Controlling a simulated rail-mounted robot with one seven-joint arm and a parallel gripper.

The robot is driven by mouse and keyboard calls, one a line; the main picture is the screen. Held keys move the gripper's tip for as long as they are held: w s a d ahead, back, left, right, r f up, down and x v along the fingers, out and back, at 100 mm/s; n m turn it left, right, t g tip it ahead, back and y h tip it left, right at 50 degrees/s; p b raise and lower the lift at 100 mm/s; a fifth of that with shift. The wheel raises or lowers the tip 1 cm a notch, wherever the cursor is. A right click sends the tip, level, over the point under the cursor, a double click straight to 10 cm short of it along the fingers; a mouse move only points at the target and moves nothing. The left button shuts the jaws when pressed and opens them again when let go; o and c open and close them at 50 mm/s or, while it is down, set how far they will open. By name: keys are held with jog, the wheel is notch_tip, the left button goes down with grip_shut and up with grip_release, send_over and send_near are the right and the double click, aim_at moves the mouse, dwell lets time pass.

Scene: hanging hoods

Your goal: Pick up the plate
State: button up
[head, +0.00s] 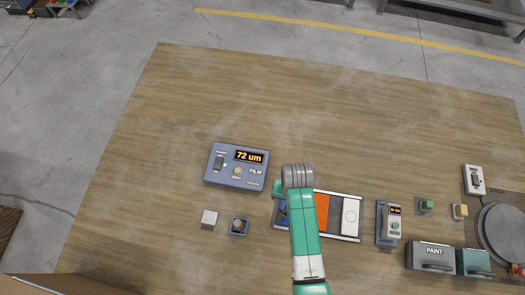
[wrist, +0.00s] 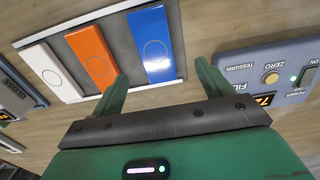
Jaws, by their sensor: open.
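Three flat plates lie side by side in a shallow grey tray (wrist: 178,28). In the wrist view they are a blue plate (wrist: 155,42), an orange plate (wrist: 92,55) and a white plate (wrist: 48,70). In the head view the orange plate (head: 322,211) and white plate (head: 350,216) show right of my arm, and the blue one (head: 281,212) is mostly hidden. My gripper (wrist: 162,72) is open, its fingers spread either side of the blue plate's near end. Nothing is between the fingers; whether they touch the plate or tray is unclear.
A film gauge (head: 237,166) reading 72 um stands left of my gripper. A handheld meter (head: 390,224), paint boxes (head: 430,257) and a round disc (head: 503,232) stand right. The table's far half is clear.

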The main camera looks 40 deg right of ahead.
jog(key=shift+s+d+f, duration=0.1)
jog(key=shift+s+d, duration=0.05)
jog(key=shift+d, duration=0.1)
notch_tip(320, 180, down, 2)
jog(key=shift+s+d+b, duration=0.15)
jog(key=shift+b, duration=0.15)
jog(key=f, duration=0.2)
jog(key=f+b, duration=0.1)
jog(key=f, duration=0.2)
jog(key=shift+s+a+f, duration=0.1)
jog(key=shift+a+f, duration=0.1)
jog(key=c, duration=1.2)
